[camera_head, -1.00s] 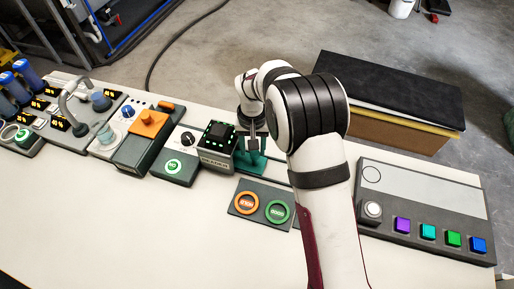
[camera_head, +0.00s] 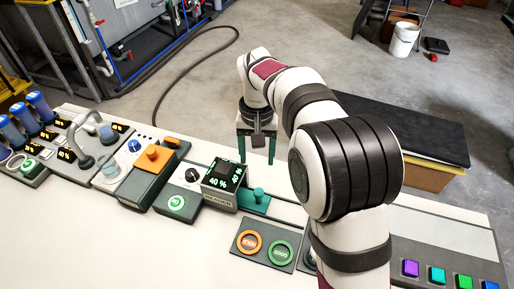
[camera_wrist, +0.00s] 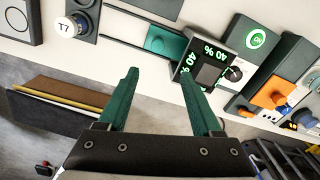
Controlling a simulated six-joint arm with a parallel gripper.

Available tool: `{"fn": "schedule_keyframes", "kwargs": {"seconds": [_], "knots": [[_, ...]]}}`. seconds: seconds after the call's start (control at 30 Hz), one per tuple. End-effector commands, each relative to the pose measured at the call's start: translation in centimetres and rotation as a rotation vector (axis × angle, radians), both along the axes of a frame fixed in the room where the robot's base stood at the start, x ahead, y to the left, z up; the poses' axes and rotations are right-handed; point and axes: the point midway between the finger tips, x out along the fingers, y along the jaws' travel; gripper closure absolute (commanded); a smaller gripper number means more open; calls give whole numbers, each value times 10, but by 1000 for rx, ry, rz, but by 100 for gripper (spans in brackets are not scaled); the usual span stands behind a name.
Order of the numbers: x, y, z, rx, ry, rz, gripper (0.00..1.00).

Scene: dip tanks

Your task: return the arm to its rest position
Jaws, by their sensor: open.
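My gripper (camera_head: 257,148) hangs above the far edge of the white table, behind the reader box (camera_head: 222,180), with its two green fingers apart. In the wrist view my gripper (camera_wrist: 160,95) is open and nothing is between its fingers. The reader box lies just beyond the right fingertip in that view, and its screen reads 40 %. A green tray with a knob (camera_head: 256,199) sits beside the reader box on the table, apart from the fingers.
Round orange and green pads (camera_head: 266,246) and a panel of coloured buttons (camera_head: 440,245) stand on the table. Dial and tank units (camera_head: 150,172) line the left. A black-topped box (camera_head: 400,130) stands beyond the table. The near table is clear.

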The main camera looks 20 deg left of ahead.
Motion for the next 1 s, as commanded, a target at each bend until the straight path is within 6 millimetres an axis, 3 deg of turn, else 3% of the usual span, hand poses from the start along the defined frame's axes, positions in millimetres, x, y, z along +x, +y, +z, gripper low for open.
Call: {"fn": "schedule_keyframes", "kwargs": {"seconds": [0.2, 0.6, 0.67, 0.77, 0.87, 0.9, 1.0], "knots": [[0, 0, 23, 0, 0, 1, 34], [0, 0, 23, 0, 0, 0, 34], [-2, -9, 28, 3, 2, -17, 34], [-25, -59, 52, 21, 12, -124, 34], [-83, -133, 73, 56, 35, -310, 34], [-113, -157, 75, 71, 43, -389, 34], [-184, -197, 64, 104, 61, -560, 34]]}}
